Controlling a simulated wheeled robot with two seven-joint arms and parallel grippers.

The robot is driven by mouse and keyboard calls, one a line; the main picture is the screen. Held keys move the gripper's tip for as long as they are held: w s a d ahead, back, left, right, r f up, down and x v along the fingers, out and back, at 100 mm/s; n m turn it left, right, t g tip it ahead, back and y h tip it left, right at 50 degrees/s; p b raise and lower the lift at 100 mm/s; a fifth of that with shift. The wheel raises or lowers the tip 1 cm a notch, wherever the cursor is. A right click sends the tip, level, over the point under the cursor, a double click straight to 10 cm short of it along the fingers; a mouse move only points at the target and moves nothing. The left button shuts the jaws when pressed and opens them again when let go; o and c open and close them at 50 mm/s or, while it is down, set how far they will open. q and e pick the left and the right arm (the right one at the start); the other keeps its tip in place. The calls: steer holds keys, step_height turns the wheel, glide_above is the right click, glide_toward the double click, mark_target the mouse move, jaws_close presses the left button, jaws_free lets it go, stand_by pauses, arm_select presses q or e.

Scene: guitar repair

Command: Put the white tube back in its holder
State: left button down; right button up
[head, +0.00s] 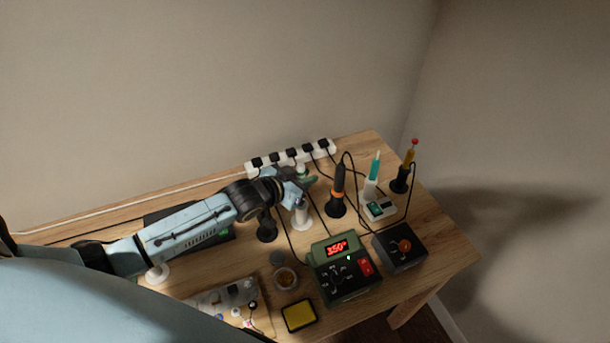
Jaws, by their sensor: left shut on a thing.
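My left gripper (300,187) reaches in from the left over the back middle of the table. It is shut on what looks like the white tube (302,214), which shows below the jaws, roughly upright. The gripper hides its upper part, and I cannot tell whether its lower end stands in a holder or on the table. A dark round holder (267,229) stands just left of it, partly behind my arm. A white round base (157,273) shows beside my forearm at the left. My right gripper is not in view.
A white power strip (291,158) lies behind the gripper. A lit green station (343,271) and a yellow sponge (299,315) are in front. Cables cross between.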

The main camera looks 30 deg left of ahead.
arm_select(q)
steer(key=shift+f, duration=0.3)
steer(key=c, duration=0.6)
jaws_free()
steer(key=shift+f, duration=0.1)
step_height(320, 180, up, 11)
steer(key=p, duration=1.1)
stand_by(0.5)
